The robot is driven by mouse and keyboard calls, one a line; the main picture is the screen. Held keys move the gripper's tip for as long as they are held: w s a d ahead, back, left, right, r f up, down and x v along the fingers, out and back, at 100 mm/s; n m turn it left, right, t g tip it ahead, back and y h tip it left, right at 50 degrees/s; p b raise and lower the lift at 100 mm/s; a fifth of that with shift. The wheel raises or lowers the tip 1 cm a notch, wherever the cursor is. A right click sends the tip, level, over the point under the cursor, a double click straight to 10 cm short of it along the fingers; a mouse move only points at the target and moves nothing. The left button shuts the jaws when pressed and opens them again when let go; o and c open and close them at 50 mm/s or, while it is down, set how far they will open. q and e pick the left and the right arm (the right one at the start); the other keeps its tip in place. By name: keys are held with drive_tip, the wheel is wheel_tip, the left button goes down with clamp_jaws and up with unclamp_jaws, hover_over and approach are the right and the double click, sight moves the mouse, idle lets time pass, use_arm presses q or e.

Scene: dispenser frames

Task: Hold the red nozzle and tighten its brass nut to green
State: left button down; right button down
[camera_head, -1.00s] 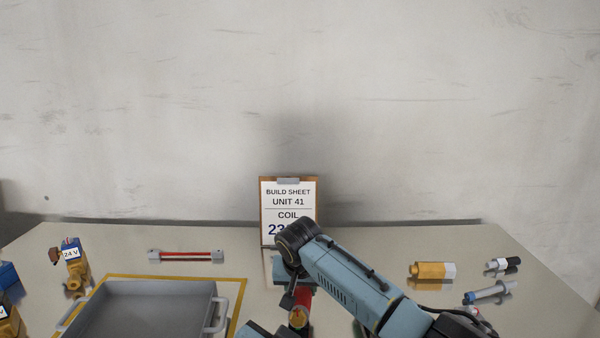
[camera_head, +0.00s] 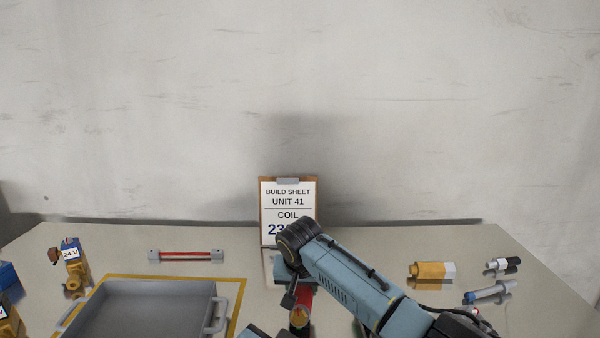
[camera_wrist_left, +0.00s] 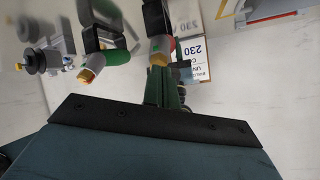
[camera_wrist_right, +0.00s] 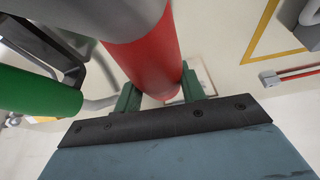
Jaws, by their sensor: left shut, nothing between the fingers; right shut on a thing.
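The red nozzle (camera_head: 305,293) stands at the bottom centre of the head view, with the brass nut (camera_head: 299,317) at its near end. In the right wrist view the red nozzle (camera_wrist_right: 150,60) is large and lies between the green fingers of my right gripper (camera_wrist_right: 160,92), which is shut on it. My left gripper (camera_wrist_left: 162,84) is shut and empty. Its fingertips are close to a brass nut (camera_wrist_left: 160,46) on a grey part; I cannot tell whether they touch. A little red shows beside that nut. Whether any green mark shows on the nut is unclear.
A green nozzle (camera_wrist_right: 40,92) stands beside the red one. A grey tray (camera_head: 150,287) is at left, with a red-barred part (camera_head: 186,255) behind it. The build sheet (camera_head: 289,208) stands at the back. Yellow (camera_head: 433,270) and grey (camera_head: 489,293) parts lie right.

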use_arm(q)
drive_tip(key=shift+s+a+f+x, duration=0.1)
drive_tip(key=shift+f+x, duration=0.05)
drive_tip(key=shift+x, duration=0.6)
drive_tip(key=shift+s+a+f+x, duration=0.1)
drive_tip(key=shift+f+x, duration=0.05)
drive_tip(key=shift+x, duration=0.6)
drive_tip(key=shift+a+f+x, duration=0.1)
drive_tip(key=shift+f+x, duration=0.05)
drive_tip(key=shift+x, duration=0.6)
drive_tip(key=shift+w+d+r, duration=0.35)
drive_tip(key=shift+w+r, duration=0.05)
drive_tip(key=shift+r, duration=0.15)
drive_tip(key=shift+w+a+r, duration=0.1)
drive_tip(key=shift+a+r, duration=0.05)
approach(293, 323)
drive_tip(key=shift+x, duration=0.8)
